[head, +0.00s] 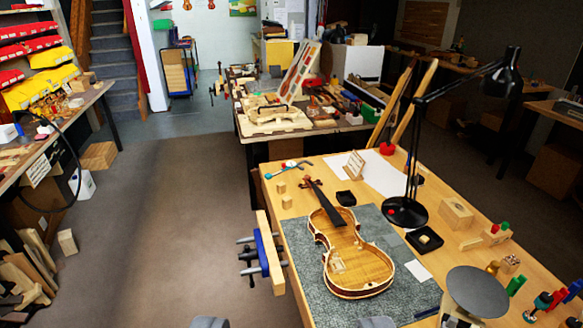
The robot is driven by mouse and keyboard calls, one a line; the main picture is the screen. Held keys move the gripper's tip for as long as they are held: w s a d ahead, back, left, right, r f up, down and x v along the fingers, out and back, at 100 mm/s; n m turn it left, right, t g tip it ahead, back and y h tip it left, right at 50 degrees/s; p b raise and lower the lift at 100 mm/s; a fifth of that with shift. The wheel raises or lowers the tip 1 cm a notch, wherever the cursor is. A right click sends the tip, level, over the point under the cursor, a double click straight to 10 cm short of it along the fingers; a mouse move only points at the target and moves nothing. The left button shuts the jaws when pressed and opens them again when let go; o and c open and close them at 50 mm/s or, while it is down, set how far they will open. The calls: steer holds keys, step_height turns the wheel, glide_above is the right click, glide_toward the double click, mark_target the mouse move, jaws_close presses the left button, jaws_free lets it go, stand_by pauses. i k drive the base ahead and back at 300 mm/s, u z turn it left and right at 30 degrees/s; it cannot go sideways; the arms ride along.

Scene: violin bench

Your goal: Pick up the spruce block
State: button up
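My gripper (293,322) shows only as two grey fingertips at the bottom edge. They are wide apart with nothing visible between them. Two small pale wooden blocks, one behind (281,187) and one in front (287,202), stand near the bench's left edge, beside the violin neck. A larger pale wooden block (457,213) sits right of the black lamp. I cannot tell which block is the spruce one. My gripper is apart from all of them.
An open violin body (356,262) lies on a grey mat (312,277) on the bench. A blue vise (265,252) juts from the left edge. A black lamp (407,211), a dark tray (424,239) and a round grey plate (477,291) stand right.

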mark_target(286, 202)
steer(key=u, duration=0.4)
steer(key=i, duration=0.65)
steer(key=u, duration=0.5)
steer(key=i, duration=1.25)
steer(key=z, duration=0.45)
steer(key=i, duration=0.7)
steer(key=z, duration=0.6)
